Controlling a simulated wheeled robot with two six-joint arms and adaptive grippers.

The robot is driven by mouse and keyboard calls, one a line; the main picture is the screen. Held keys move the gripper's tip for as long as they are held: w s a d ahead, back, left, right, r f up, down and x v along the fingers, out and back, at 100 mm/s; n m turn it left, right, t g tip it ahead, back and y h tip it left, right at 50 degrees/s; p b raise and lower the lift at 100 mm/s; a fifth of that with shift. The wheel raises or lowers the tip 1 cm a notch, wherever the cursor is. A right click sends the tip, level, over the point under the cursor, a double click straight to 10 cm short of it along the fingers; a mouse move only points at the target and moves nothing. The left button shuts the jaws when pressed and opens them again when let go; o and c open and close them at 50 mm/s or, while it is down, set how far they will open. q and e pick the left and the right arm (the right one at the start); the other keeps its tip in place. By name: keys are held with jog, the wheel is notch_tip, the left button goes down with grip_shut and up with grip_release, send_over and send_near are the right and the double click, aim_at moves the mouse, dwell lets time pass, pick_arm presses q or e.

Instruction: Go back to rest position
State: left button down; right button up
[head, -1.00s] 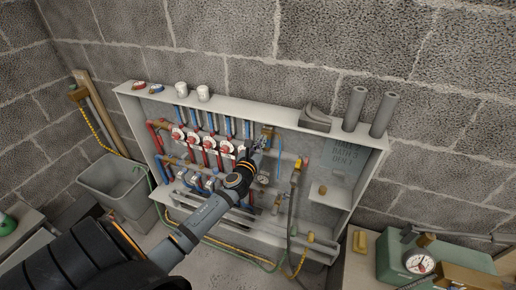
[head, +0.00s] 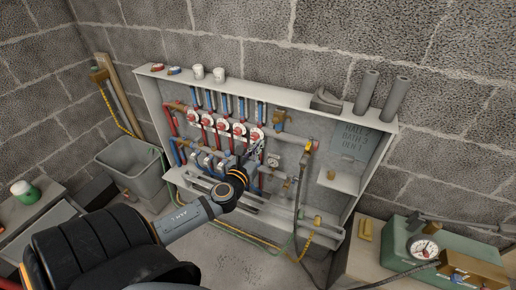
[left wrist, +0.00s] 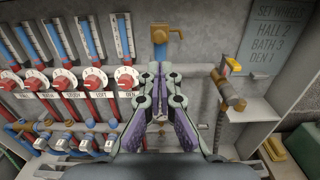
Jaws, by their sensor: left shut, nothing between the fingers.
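My left gripper (head: 254,153) is in front of the open wall cabinet (head: 148,100), with my arm reaching up from the lower left. In the left wrist view its purple and grey fingers (left wrist: 160,72) are together with nothing between them. They overlap the cabinet's back panel, below a brass valve (left wrist: 160,36) and right of the row of red-and-white dials (left wrist: 96,80). I cannot tell the exact gap, but no grip on any part shows. My right gripper is not in view.
A grey bin (head: 130,165) stands left of the cabinet. Hoses hang below it. A green case with a gauge (head: 424,248) sits on the bench at lower right. Grey cylinders (head: 366,92) and white cups (head: 219,74) stand on the cabinet top. Some floor is clear below.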

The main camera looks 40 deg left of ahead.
pick_arm(q)
jog(key=shift+w+a, duration=0.1)
dwell(0.3)
jog(key=s+a+f+n+g+y, duration=0.1)
jog(key=s+a+f+n+g, duration=0.2)
jog(key=f, duration=0.6)
jog(key=a+f+n+g, duration=0.25)
jog(key=f+n, duration=0.25)
jog(key=f, duration=0.3)
jog(key=s+f+n+g, duration=0.2)
jog(key=s+f+n, duration=0.35)
jog(key=f, duration=0.45)
jog(key=s+f+n+g, duration=0.2)
jog(key=s+f+n, duration=0.3)
jog(key=f, duration=0.5)
jog(key=s+d+f+n+g+h, duration=0.1)
jog(key=s+d+f+n, duration=0.3)
jog(key=s, duration=0.5)
jog(key=s+d+f+n+g+h+p, duration=0.1)
jog(key=s+d+f+n+g, duration=0.2)
jog(key=s+d+f+n, duration=0.2)
jog(key=s+d+f+n+g+h, duration=0.2)
jog(key=s+d+f+n, duration=0.3)
jog(key=s+f, duration=0.4)
jog(key=s+g, duration=0.1)
jog(key=s, duration=0.4)
jog(key=shift+n, duration=0.35)
